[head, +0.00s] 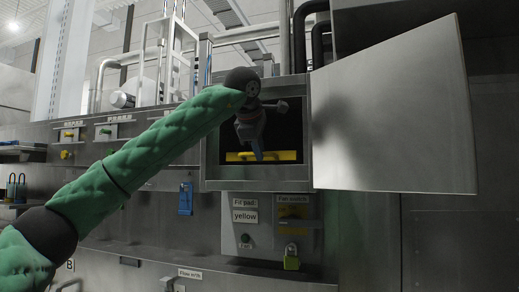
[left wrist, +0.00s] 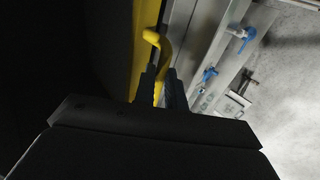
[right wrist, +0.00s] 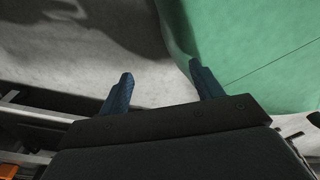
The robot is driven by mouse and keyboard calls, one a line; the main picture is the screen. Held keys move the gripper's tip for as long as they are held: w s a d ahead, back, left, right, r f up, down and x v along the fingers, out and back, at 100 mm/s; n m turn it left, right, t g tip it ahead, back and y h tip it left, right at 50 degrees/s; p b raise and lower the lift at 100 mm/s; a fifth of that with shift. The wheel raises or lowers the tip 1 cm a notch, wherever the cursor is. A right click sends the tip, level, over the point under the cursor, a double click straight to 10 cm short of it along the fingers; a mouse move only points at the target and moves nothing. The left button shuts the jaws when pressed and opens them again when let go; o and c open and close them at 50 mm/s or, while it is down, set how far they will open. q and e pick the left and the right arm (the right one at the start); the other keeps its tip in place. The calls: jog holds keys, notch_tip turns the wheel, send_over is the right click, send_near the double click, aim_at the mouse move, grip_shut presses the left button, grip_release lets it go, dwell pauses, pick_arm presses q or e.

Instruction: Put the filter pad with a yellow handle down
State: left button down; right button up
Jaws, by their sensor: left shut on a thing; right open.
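The filter pad with a yellow handle (head: 275,156) shows in the head view as a yellow strip low inside the open square box in the steel wall. My left gripper (head: 257,152) reaches into the box opening and is shut on the yellow handle. In the left wrist view the handle (left wrist: 153,38) runs down between the two fingers of the left gripper (left wrist: 162,85). The pad's body is mostly dark or hidden there. My right gripper (right wrist: 163,85) is open and empty in the right wrist view, with my green arm sleeve close by its right finger.
The box door (head: 395,115) stands wide open to the right. A blue tag (head: 186,198) hangs at left.

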pick_arm(q)
jog(key=shift+w+f+p, duration=0.1)
jog(key=shift+f+p, duration=0.1)
jog(key=shift+p, duration=0.2)
jog(key=shift+f, duration=0.35)
jog(key=c, duration=1.5)
grip_release()
jog(key=shift+w, duration=0.1)
jog(key=shift+o, duration=0.2)
pick_arm(e)
jog(key=shift+s+d+r, duration=0.1)
jog(key=shift+s+r, duration=0.45)
jog(key=shift+s, duration=0.25)
pick_arm(q)
jog(key=b+v, duration=0.6)
jog(key=v, duration=0.6)
pick_arm(e)
jog(key=w+a+t, duration=0.1)
jog(key=w+a, duration=0.1)
jog(key=w, duration=1.1)
jog(key=shift+w+a, duration=0.3)
jog(key=shift+w, duration=0.1)
jog(key=shift+d, duration=0.1)
